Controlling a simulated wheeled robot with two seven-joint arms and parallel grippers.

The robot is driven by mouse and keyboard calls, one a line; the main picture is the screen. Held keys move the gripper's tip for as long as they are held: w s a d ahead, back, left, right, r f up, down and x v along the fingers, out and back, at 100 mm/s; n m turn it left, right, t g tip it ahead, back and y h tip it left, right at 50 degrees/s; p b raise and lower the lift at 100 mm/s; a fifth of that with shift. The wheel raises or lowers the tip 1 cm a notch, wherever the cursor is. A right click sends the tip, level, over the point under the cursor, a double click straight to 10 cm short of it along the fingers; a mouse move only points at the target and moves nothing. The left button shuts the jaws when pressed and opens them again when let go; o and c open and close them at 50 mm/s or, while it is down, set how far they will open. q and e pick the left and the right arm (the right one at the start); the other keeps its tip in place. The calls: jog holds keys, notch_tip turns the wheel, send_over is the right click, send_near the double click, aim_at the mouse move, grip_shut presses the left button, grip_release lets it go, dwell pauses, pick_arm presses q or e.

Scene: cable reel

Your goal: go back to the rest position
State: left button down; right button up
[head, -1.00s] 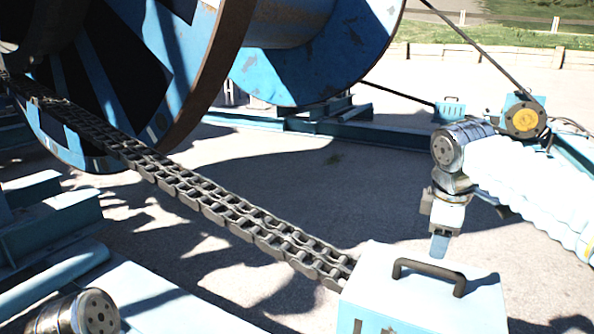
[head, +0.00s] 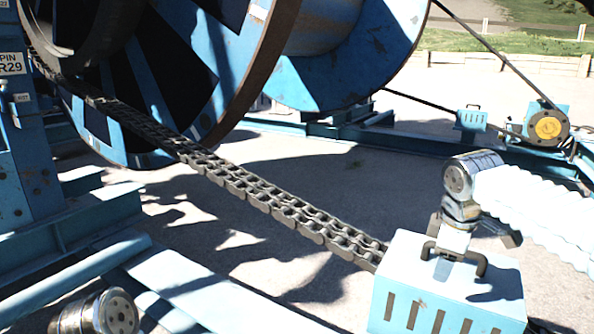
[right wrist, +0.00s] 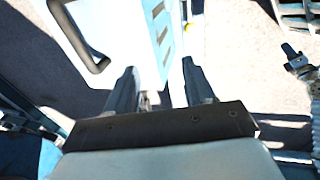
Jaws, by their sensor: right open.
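My right gripper (head: 443,268) hangs over the top of the light-blue slotted box (head: 400,265), close to its dark handle (head: 481,267). In the right wrist view the two fingers of the right gripper (right wrist: 160,84) are apart, with nothing held between them. There the handle (right wrist: 98,66) lies left of the fingers, outside them. In the head view only a round joint of my left arm shows at the bottom left. A small, blurred part that looks like my left gripper (right wrist: 290,50) shows at the right edge of the wrist view; its jaws are unclear.
A heavy chain (head: 262,192) runs from the big blue reel (head: 215,50) down to the box. A blue frame with a pin label (head: 12,63) stands at the left. A motor with a yellow hub (head: 548,127) stands at the right back. Open paving lies behind the box.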

jog(key=a+f+m+g+y, duration=0.15)
jog(key=a+f, duration=0.35)
jog(key=f, duration=0.5)
jog(key=a+f+m+y, duration=0.15)
jog(key=a+f, duration=0.25)
jog(key=f, duration=0.6)
jog(key=a+f+m+y, duration=0.15)
jog(key=a+f, duration=0.35)
jog(key=f, duration=0.5)
jog(key=s+a+f+m, duration=0.2)
jog(key=s+f+m, duration=0.2)
jog(key=s+f, duration=0.5)
jog(key=s+a+f+m, duration=0.2)
jog(key=s+f+m, duration=0.3)
jog(key=s+f, duration=0.4)
jog(key=s, duration=0.3)
jog(key=shift+f+g+y, duration=0.2)
jog(key=shift+g+y, duration=0.15)
jog(key=shift+a, duration=0.15)
